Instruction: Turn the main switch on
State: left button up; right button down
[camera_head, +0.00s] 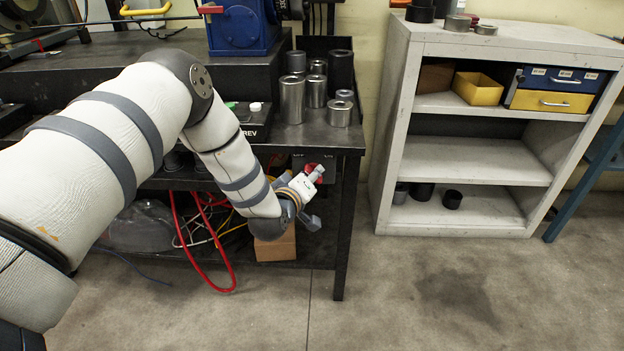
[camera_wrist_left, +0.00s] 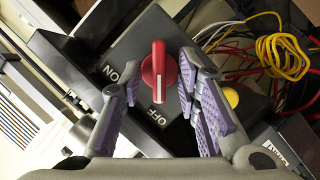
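The main switch is a red rotary knob (camera_wrist_left: 158,66) on a dark box face (camera_wrist_left: 140,45) with white ON and OFF labels. The white line on the knob points toward OFF in the left wrist view. In the head view, a bit of the red knob (camera_head: 312,168) shows at the bench's front, partly hidden by my gripper. My left gripper (camera_head: 316,194) is at the switch box. In the left wrist view, the left gripper (camera_wrist_left: 159,80) is open, with one finger on each side of the knob and visible gaps. My right gripper is out of view.
A yellow button (camera_wrist_left: 231,97) sits beside the right finger. Red and yellow cables (camera_head: 205,235) hang under the bench, near a cardboard box (camera_head: 275,247). Metal cylinders (camera_head: 292,100) stand on the bench top (camera_head: 315,134). A grey shelf (camera_head: 475,160) is at right; the floor between is clear.

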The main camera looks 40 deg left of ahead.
pick_arm(q)
jog(key=shift+w, duration=0.15)
jog(key=shift+r, duration=0.1)
grip_shut()
